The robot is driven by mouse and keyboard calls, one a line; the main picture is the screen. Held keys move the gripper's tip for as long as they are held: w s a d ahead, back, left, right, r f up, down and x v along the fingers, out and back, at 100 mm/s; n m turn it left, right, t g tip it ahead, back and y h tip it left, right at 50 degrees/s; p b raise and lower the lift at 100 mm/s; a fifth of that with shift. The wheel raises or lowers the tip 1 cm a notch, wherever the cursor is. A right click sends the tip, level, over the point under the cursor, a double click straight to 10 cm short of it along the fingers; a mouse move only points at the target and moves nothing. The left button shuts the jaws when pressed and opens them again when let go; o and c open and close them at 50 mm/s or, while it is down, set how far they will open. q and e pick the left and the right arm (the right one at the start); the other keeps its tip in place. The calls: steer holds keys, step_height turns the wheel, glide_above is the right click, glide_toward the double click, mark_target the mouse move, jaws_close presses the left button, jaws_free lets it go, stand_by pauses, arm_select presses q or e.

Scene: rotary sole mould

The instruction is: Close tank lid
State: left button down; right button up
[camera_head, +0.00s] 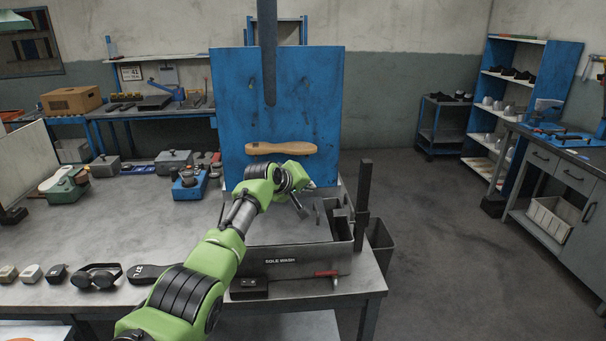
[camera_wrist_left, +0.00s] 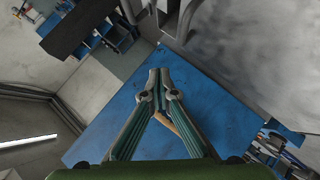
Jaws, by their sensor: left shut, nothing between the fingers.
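The grey tank (camera_head: 310,262), marked "SOLE WASH", stands at the table's front right corner. A blue panel (camera_head: 225,110) rises upright at its back and looks like the tank lid, standing open. A tan, sole-shaped wooden piece (camera_head: 281,149) is on the panel's front face, like a handle. My left gripper (camera_head: 302,211) is shut and empty, over the tank in front of the panel and below the wooden piece. In the left wrist view the shut fingertips (camera_wrist_left: 160,76) lie across the blue panel (camera_wrist_left: 120,125), with the wooden piece (camera_wrist_left: 181,131) partly hidden behind them.
A dark post (camera_head: 363,205) stands at the tank's right side, and a grey bin (camera_head: 380,245) is beyond it. A red-handled valve (camera_head: 327,274) is on the tank's front. Shoe parts and a green press (camera_head: 65,187) sit to the left. The floor at right is clear.

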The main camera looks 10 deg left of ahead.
mark_target(316, 204)
arm_select(q)
steer(key=shift+m+g+y, duration=0.4)
steer(key=shift+y, duration=0.3)
steer(key=f, duration=0.1)
steer(key=d+f+b, duration=0.1)
steer(key=f, duration=0.2)
steer(key=shift+w+d, duration=0.2)
steer(key=shift+d, duration=0.1)
steer(key=shift+w+d+f+b, duration=0.1)
steer(key=shift+d+f+b, duration=0.15)
steer(key=shift+f+b, duration=0.3)
steer(key=shift+f, duration=0.6)
